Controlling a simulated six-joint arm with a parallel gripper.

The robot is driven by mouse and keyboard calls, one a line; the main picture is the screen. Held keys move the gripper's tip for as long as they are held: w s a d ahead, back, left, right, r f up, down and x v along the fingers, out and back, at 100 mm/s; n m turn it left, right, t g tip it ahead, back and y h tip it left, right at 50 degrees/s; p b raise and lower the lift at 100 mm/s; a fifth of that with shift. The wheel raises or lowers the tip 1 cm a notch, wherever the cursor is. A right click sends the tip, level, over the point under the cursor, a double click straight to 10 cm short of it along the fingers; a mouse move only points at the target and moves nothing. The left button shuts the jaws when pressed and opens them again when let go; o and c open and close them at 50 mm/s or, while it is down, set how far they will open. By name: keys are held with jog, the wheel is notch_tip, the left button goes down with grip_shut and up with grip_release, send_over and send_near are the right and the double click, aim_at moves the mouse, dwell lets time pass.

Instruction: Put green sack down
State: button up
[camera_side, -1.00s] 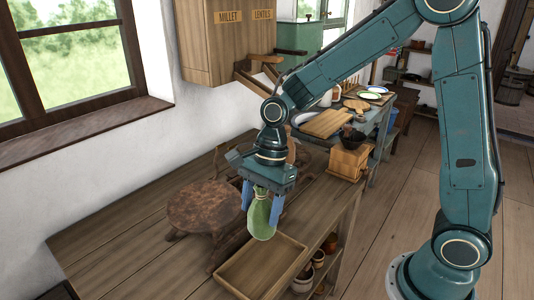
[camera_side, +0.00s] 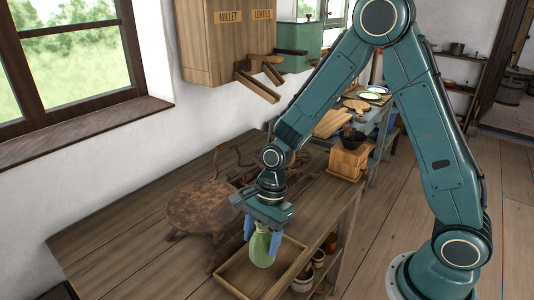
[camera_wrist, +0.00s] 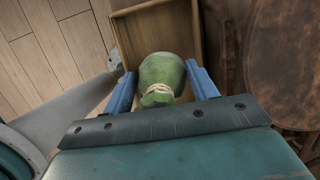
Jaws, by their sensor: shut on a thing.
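My gripper (camera_side: 261,237) is shut on the green sack (camera_side: 260,250), with one blue finger on each side of it. The sack hangs upright, its tied neck toward the gripper. In the side view it is in front of the shallow wooden tray (camera_side: 234,289) on the table. In the wrist view the green sack (camera_wrist: 162,74) is between the blue fingers of my gripper (camera_wrist: 161,88), with the tray (camera_wrist: 128,26) beneath and beyond it. I cannot tell whether the sack touches the tray floor.
A dark round-topped wooden stand (camera_side: 200,207) is left of the tray. A wooden box (camera_side: 348,163) stands at the table's far right end. Pots (camera_side: 303,280) sit on a shelf below the tabletop. The table's left front (camera_side: 110,255) is clear.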

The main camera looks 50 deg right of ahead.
aim_at(268, 230)
jog(key=shift+f, duration=1.15)
jog(key=shift+f, duration=0.1)
jog(key=o, duration=1.1)
jog(key=shift+o, duration=0.2)
jog(key=v, duration=1)
jog(key=shift+d+r, duration=0.1)
jog(key=shift+r, duration=0.2)
jog(key=shift+v, duration=0.8)
jog(key=shift+r, duration=0.1)
